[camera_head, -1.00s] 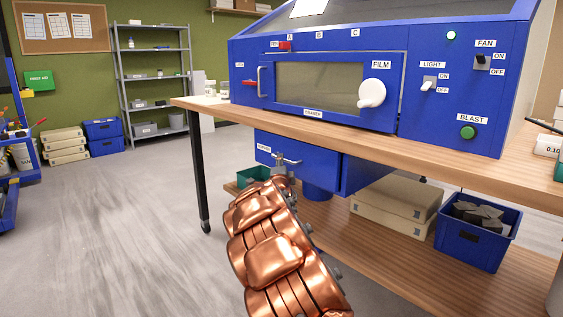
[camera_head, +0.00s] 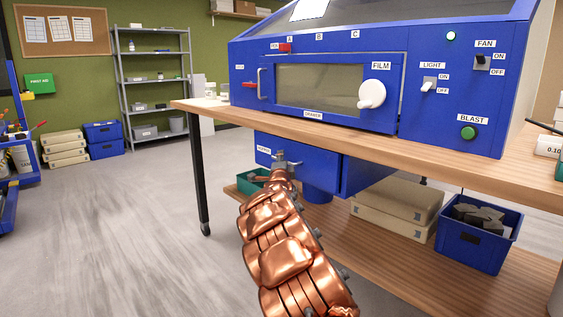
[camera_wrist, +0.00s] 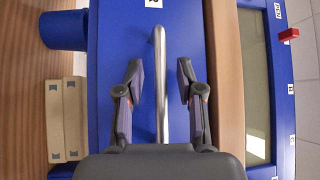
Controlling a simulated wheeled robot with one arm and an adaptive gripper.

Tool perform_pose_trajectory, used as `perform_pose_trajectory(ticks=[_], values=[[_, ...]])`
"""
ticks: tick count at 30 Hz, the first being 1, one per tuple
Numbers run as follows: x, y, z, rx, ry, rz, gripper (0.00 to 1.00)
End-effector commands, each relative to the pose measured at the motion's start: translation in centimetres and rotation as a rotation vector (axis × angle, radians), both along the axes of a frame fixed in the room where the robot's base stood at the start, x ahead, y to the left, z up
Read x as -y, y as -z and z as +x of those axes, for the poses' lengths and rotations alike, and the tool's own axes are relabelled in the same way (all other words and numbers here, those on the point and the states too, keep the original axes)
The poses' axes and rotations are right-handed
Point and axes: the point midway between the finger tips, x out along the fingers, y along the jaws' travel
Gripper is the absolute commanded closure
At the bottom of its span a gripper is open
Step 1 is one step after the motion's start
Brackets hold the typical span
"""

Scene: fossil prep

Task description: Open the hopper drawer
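The hopper drawer (camera_head: 318,169) is a blue front under the bench top, below the blue cabinet, with a small white label at its left. It looks shut. In the wrist view its blue face (camera_wrist: 116,30) fills the middle, and a silver bar handle (camera_wrist: 161,85) runs up and down the picture. My gripper (camera_wrist: 160,72) is open, with one dark finger on each side of the handle and gaps between fingers and bar. In the head view, my copper-coloured arm reaches up to the drawer and hides part of the gripper and handle.
The wooden bench top (camera_head: 421,150) runs just above the drawer. Below are a lower wooden shelf (camera_head: 380,253), beige boxes (camera_head: 396,207), a blue bin (camera_head: 470,250) of grey pieces and a green tray (camera_head: 249,185). A black bench leg (camera_head: 199,170) stands left.

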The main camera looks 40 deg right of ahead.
Motion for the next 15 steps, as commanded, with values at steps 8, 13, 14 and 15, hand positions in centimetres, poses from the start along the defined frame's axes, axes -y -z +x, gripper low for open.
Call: perform_pose_trajectory(ticks=[8, 13, 14, 15], values=[[-0.03, -0.02, 0.01, 0.001, 0.0, -0.001, 0.91], [-0.02, -0.01, 0.01, 0.0, 0.0, 0.0, 1.0], [-0.02, -0.01, 0.01, 0.0, 0.0, 0.0, 1.0], [-0.02, -0.01, 0.01, 0.0, 0.0, 0.0, 1.0]])
